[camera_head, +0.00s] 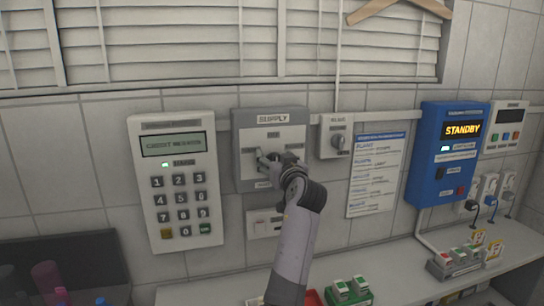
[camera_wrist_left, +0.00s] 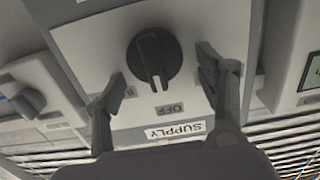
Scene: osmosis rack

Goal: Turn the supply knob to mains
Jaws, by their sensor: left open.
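The grey supply panel (camera_head: 243,168) is on the tiled wall, with a "SUPPLY" label at its top. My left gripper (camera_head: 268,160) is in front of the panel and hides its knob in the head view. In the left wrist view, which is upside down, the black round knob (camera_wrist_left: 155,58) shows with its ridge upright in the picture and one end towards the "OFF" label (camera_wrist_left: 169,110). My left gripper (camera_wrist_left: 158,82) is open, with one finger on each side of the knob and visible gaps to it. Other position labels are mostly hidden by the fingers. The right gripper is not in view.
A keypad unit (camera_head: 175,180) hangs left of the panel, and a small switch box (camera_head: 336,136) hangs right of it. A notice sheet (camera_head: 377,175) and a blue "STANDBY" unit (camera_head: 440,155) are farther right. A counter (camera_head: 400,262) with small items runs below.

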